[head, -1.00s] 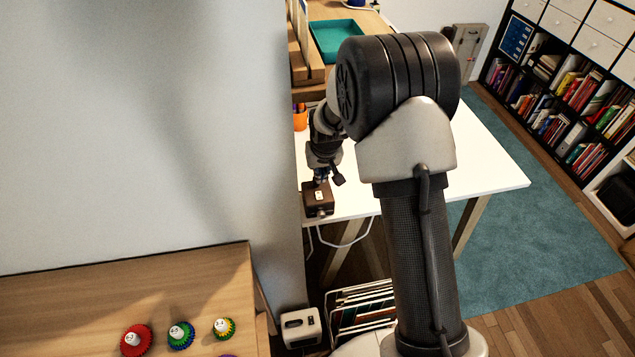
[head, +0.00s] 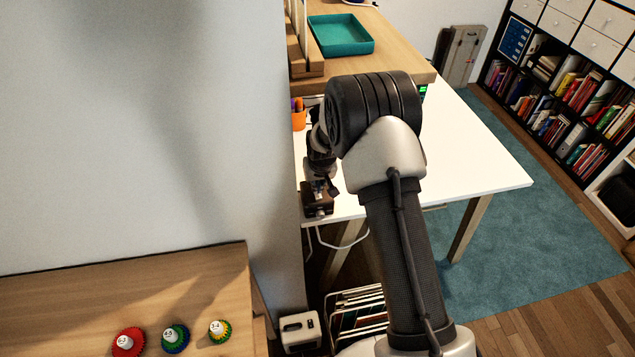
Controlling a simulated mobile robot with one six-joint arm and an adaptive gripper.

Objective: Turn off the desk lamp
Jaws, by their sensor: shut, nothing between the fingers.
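A small dark brown box (head: 311,207) sits at the near left corner of the white desk, with a white cable hanging below it. In the earlier picture a small pale switch-like patch shows on its top; now my gripper mostly covers it. My gripper (head: 321,187) is shut and empty, pointing down at the top of the box. Whether its fingertips touch the box I cannot tell. I cannot make out a lamp head or its light for certain in this view.
The white desk (head: 480,165) carries an orange cup (head: 299,118) close to my arm and a raised wooden shelf with a teal tray (head: 341,36). A wall stands close on the left. A wire rack (head: 352,300) and a white device (head: 300,331) stand below.

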